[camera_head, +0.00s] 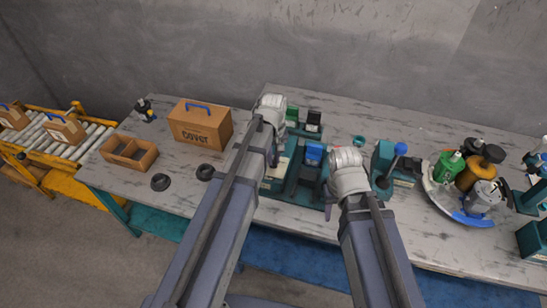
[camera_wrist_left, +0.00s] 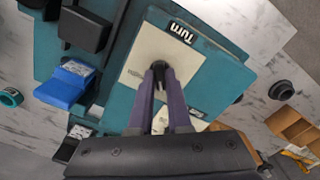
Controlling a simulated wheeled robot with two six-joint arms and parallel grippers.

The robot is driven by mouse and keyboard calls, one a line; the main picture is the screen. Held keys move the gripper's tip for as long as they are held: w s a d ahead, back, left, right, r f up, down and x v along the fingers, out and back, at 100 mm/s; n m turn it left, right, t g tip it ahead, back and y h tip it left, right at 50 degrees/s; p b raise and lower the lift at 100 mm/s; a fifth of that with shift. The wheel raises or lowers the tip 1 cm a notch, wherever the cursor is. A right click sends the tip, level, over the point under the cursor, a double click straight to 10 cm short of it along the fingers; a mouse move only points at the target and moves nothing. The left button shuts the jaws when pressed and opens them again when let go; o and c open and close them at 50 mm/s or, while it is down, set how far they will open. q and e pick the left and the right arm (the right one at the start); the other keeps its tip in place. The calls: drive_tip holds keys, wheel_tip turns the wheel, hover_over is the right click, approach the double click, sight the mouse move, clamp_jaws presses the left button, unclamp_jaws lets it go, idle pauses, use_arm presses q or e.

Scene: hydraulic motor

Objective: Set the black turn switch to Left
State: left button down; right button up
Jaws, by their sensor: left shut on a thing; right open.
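The black turn switch (camera_wrist_left: 158,65) stands on a cream plate (camera_wrist_left: 180,50) labelled "Turn" on a teal panel (camera_wrist_left: 120,95) in the left wrist view. My left gripper (camera_wrist_left: 160,76) is shut on the switch, its two purple fingers on either side of it. The fingers cover part of the switch, so its exact setting is hard to tell. In the head view my left arm hides the switch. My right gripper (camera_head: 328,208) is open, low beside the right side of the panel, and mostly hidden by its own wrist.
A blue switch (camera_head: 314,152) and a black one (camera_head: 313,118) sit close to the right of my left gripper. A cardboard box (camera_head: 200,125) and an open wooden tray (camera_head: 130,153) stand at left. A round tray (camera_head: 440,200) with motor parts is at right.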

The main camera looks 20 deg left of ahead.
use_arm(q)
drive_tip(key=shift+n, duration=1)
drive_tip(key=c, duration=0.9)
unclamp_jaws()
drive_tip(key=shift+o, duration=0.2)
drive_tip(key=shift+r, duration=0.1)
wheel_tip(320, 180, up, 8)
drive_tip(key=p, duration=0.8)
drive_tip(key=shift+f, duration=0.2)
